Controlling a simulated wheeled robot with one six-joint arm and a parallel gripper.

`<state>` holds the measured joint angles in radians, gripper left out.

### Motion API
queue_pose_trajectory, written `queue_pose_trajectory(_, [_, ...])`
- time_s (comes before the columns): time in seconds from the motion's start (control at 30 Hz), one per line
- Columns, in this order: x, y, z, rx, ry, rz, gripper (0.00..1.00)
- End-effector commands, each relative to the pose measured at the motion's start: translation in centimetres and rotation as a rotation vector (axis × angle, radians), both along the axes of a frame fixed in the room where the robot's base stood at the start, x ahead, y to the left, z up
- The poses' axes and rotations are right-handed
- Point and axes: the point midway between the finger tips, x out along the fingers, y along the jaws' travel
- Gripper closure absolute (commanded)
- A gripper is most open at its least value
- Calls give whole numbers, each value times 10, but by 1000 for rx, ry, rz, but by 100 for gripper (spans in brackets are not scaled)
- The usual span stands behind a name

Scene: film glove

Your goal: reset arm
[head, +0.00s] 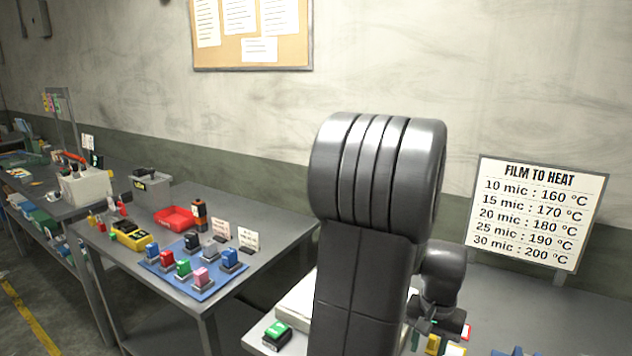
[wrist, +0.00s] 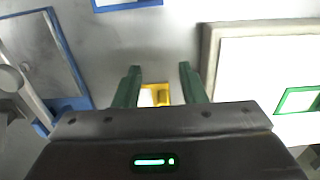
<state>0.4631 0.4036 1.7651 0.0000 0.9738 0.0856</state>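My gripper (wrist: 159,67) shows in the wrist view with its two green fingers apart and nothing held between them. A small yellow-framed piece with a white middle (wrist: 155,96) shows in the gap, apparently on the grey surface beyond the fingers. In the head view my dark arm rises across the middle and hides much of the near bench.
A sign with film heat values (head: 537,213) stands behind the right bench. A green block (head: 277,334) sits at that bench's left edge. On the left table are a blue mat (head: 205,290) with several coloured blocks and a red tray (head: 177,219). A wall stands behind.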

Motion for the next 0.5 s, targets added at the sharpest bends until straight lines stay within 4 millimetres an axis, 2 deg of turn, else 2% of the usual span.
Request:
queue_pose_trajectory(0.1, [-1,0,-24,2,6,-1,63])
queue_pose_trajectory(0.27, [-1,1,-51,3,4,-1,63])
queue_pose_trajectory(0.4, [1,0,-31,-3,-5,-1,63])
queue_pose_trajectory(0.5, [1,-1,-23,-2,-3,-1,63])
